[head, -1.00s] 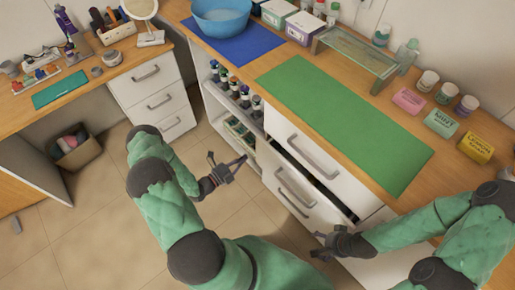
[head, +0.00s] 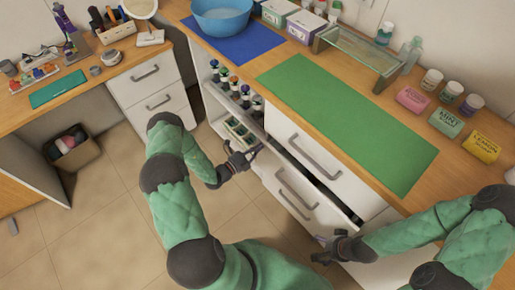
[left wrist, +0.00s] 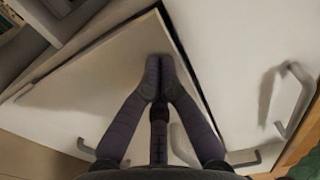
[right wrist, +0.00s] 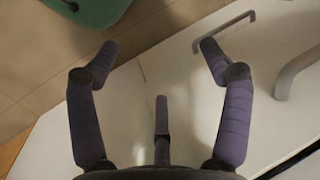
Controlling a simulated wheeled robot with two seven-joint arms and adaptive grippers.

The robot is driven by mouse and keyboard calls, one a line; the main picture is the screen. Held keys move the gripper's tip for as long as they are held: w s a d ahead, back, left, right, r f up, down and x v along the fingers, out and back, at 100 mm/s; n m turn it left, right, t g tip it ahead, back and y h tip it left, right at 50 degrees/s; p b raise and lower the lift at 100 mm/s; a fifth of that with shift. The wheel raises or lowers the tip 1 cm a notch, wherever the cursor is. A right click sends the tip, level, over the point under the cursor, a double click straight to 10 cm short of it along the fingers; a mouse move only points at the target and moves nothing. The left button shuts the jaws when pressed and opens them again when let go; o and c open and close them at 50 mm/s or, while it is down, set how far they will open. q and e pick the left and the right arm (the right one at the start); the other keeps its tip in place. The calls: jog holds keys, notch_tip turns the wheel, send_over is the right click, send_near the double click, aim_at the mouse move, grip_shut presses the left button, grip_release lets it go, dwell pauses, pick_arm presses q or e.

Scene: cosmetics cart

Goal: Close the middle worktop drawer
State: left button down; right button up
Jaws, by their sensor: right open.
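The middle worktop drawer (head: 286,185) is a white front with a grey bar handle (head: 295,191). It stands partly out, with a dark gap (head: 340,199) along its top edge, under the closed-looking top drawer (head: 306,147). My left gripper (head: 254,152) is at the left end of the drawer front; in the left wrist view its fingertips (left wrist: 158,75) meet with nothing visible between them, over the white front. Whether they touch it is unclear. My right gripper (head: 317,246) is open and empty near the drawer's lower right; in the right wrist view its fingers (right wrist: 158,47) are spread before white drawer fronts.
The worktop carries a green mat (head: 345,120), a glass shelf stand (head: 360,52) and small boxes (head: 445,122). Open shelves with bottles (head: 237,92) adjoin the drawers on the left. The tiled floor (head: 95,215) is clear in front.

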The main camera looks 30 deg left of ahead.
pick_arm(q)
jog(key=x, duration=0.5)
jog(key=shift+w, duration=0.1)
jog(key=shift+r, duration=0.1)
jog(key=p, duration=0.3)
send_near(266, 142)
jog(key=s+a+f, duration=0.1)
jog(key=a+f, duration=0.1)
jog(key=shift+s, duration=0.7)
